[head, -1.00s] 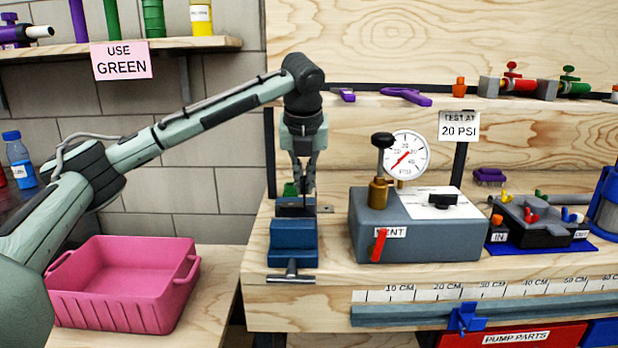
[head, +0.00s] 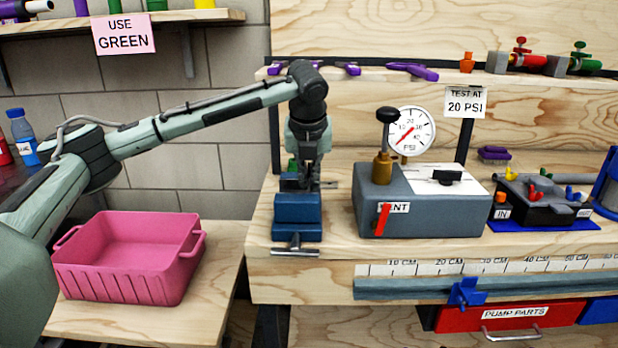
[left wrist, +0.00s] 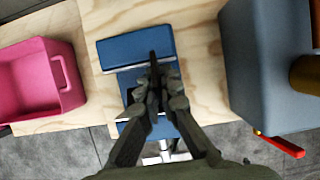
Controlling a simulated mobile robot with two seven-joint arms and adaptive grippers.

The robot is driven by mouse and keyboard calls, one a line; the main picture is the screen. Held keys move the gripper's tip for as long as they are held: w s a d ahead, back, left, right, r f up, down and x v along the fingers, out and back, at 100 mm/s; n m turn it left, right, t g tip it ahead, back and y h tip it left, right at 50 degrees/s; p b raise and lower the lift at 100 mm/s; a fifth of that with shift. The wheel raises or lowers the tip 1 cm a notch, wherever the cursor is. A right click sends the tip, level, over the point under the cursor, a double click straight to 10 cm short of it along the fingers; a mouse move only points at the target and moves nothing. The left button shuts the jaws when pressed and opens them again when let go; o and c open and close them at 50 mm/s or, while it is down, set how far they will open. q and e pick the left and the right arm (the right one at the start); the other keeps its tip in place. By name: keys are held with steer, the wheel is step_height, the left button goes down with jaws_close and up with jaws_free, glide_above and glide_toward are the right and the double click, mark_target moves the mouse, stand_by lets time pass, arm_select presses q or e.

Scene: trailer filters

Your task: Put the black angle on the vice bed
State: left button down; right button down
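The blue vice (head: 297,208) stands at the left end of the wooden bench, its bar handle toward the front. In the left wrist view, its blue jaw block (left wrist: 137,50) shows beyond the fingers, with a dark gap below. My left gripper (head: 308,172) points down over the vice, its tips close to the jaw level. The fingers (left wrist: 160,82) are nearly together on a thin dark piece, which looks like the black angle (left wrist: 153,58) seen edge-on. Fingers and vice hide most of it; I cannot tell whether it touches the bed. My right gripper is not in view.
A grey gauge box (head: 420,208) stands close right of the vice. A pink bin (head: 130,285) sits on a lower table at left, across a gap. A shelf with purple parts (head: 412,71) runs behind.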

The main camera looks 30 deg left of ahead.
arm_select(q)
steer(key=shift+s+d+f, duration=0.1)
steer(key=shift+s+f, duration=0.1)
steer(key=shift+f, duration=0.6)
steer(key=c, duration=1.6)
jaws_free()
steer(key=shift+w+f, duration=0.1)
steer(key=shift+c, duration=0.2)
steer(key=v, duration=1.2)
steer(key=shift+w+r, duration=0.25)
steer(key=shift+r, duration=0.05)
